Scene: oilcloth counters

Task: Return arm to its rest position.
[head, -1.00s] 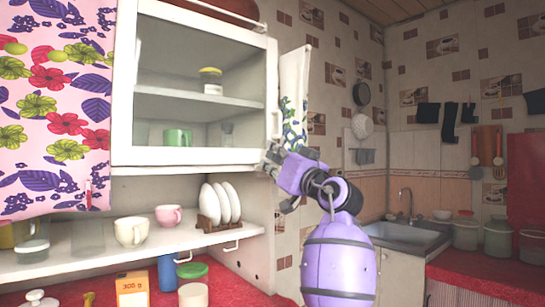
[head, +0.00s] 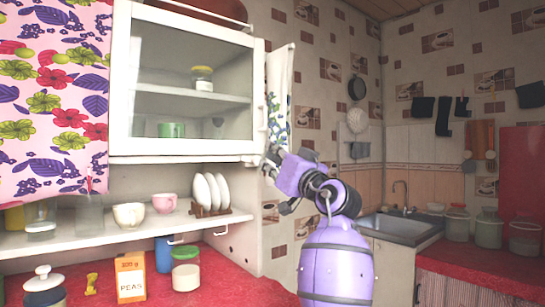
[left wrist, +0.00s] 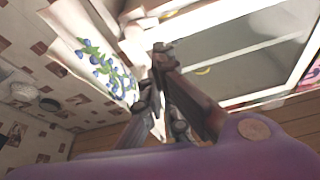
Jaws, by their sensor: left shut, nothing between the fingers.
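My left arm, purple with dark joints, rises at the lower middle of the head view. Its gripper (head: 273,166) is shut and empty. It appears beside the lower right corner of the white glass-fronted wall cabinet (head: 185,152); I cannot tell whether it touches it. In the left wrist view the dark fingers (left wrist: 157,72) are together, with the cabinet's pale frame and glass behind them. My right gripper is not in view.
A white towel with blue print (head: 279,95) hangs just behind the gripper. Left of the arm, a shelf holds plates in a rack (head: 209,211), a pink cup (head: 164,203) and a cream cup (head: 128,215).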

